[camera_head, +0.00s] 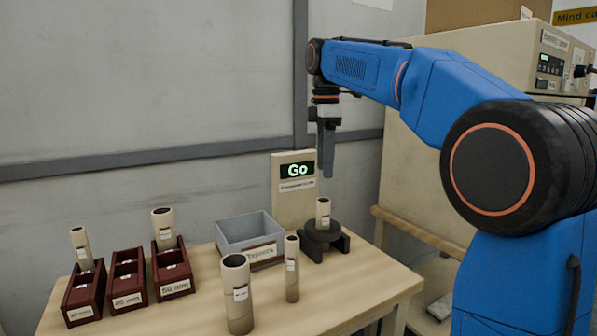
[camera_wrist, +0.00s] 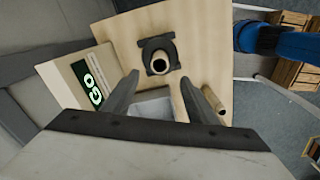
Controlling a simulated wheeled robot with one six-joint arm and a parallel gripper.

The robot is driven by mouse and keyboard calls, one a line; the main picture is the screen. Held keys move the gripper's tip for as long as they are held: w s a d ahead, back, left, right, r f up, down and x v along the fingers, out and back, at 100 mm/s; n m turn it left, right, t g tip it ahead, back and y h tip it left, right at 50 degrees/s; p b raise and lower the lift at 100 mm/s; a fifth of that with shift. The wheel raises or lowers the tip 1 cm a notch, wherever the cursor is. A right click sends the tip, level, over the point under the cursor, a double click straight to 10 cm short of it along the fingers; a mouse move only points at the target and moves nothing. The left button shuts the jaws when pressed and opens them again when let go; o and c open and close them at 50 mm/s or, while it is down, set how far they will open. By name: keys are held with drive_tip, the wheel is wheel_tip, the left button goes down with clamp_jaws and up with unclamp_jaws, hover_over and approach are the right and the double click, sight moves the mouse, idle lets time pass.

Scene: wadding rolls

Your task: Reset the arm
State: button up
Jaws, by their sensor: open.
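My gripper (camera_head: 327,152) hangs from the blue arm above the back of the table, pointing down, empty and apart from everything. In the wrist view its two fingers (camera_wrist: 163,97) are spread, with the table seen between and beyond them. A short cream roll (camera_head: 323,212) stands upright in a black holder (camera_head: 313,250) below and near the gripper. In the wrist view the roll (camera_wrist: 158,65) is seen from above in the holder (camera_wrist: 172,49).
A "Go" display (camera_head: 296,170) stands at the table's back. A grey bin (camera_head: 236,236) is left of the holder. Two loose rolls, a thick one (camera_head: 237,292) and a thin one (camera_head: 292,270), stand in front. Dark red boxes (camera_head: 128,283) line the left; two hold rolls. A beige machine (camera_head: 420,160) is behind.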

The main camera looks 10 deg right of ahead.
drive_tip(key=s+d+f+m+t, duration=0.1)
drive_tip(key=s+d+f+m, duration=0.2)
drive_tip(key=s, duration=0.5)
drive_tip(key=s+d+f+m+t, duration=0.1)
drive_tip(key=s+f+m, duration=0.35)
drive_tip(key=s, duration=0.35)
drive_tip(key=s+d+f+m+t, duration=0.1)
drive_tip(key=s+f+m, duration=0.3)
drive_tip(key=s+f, duration=0.4)
drive_tip(key=s+d+f+m+t, duration=0.1)
drive_tip(key=s+d+f+m, duration=0.1)
drive_tip(key=s+f+m, duration=0.3)
drive_tip(key=s+f, duration=0.4)
drive_tip(key=f, duration=0.5)
drive_tip(key=shift+s+t, duration=0.2)
drive_tip(key=shift+t, duration=0.2)
drive_tip(key=shift+m, duration=0.25)
drive_tip(key=shift+c, duration=0.6)
